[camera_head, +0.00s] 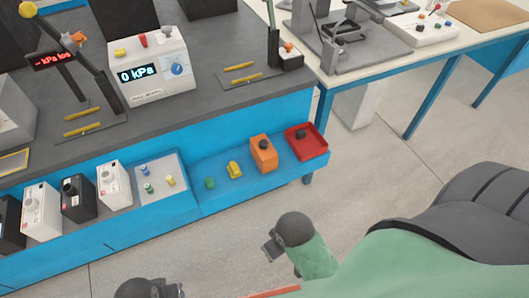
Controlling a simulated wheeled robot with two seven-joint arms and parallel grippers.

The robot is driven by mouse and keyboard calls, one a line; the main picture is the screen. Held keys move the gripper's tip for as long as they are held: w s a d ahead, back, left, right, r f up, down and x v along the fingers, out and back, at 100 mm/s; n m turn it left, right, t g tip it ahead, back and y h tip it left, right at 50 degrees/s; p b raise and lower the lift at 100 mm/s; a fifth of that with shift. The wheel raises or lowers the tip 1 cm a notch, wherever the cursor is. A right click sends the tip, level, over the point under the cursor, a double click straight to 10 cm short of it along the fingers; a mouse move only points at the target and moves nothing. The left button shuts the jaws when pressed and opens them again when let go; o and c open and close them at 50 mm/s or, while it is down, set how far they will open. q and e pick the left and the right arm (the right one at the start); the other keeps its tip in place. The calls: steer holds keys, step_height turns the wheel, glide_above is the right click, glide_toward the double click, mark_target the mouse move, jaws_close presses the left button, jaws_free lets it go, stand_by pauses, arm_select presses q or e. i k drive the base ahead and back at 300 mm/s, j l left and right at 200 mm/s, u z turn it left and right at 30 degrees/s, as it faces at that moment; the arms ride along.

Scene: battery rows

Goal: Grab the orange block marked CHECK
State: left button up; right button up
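The orange block (263,157) stands upright on the blue ledge along the front of the workbench, with a dark round knob on top. Its marking is too small to read. My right gripper (271,249) is small and dark at the end of a green arm link. It is over the floor, in front of the ledge and apart from the block. What seems to be my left gripper (169,290) shows only in part at the bottom edge, far from the block. The finger opening of neither gripper can be made out.
A red tray (318,150) with a dark knob is right of the block; a yellow piece (235,170) and a green piece (210,183) are left. White and black batteries (114,184) line the ledge farther left. A gauge box (152,70) stands on the bench above.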

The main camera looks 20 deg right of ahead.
mark_target(264, 154)
steer(key=l, duration=1.3)
steer(key=k+l+u, duration=0.1)
steer(key=l, duration=2.5)
steer(key=k+u, duration=0.05)
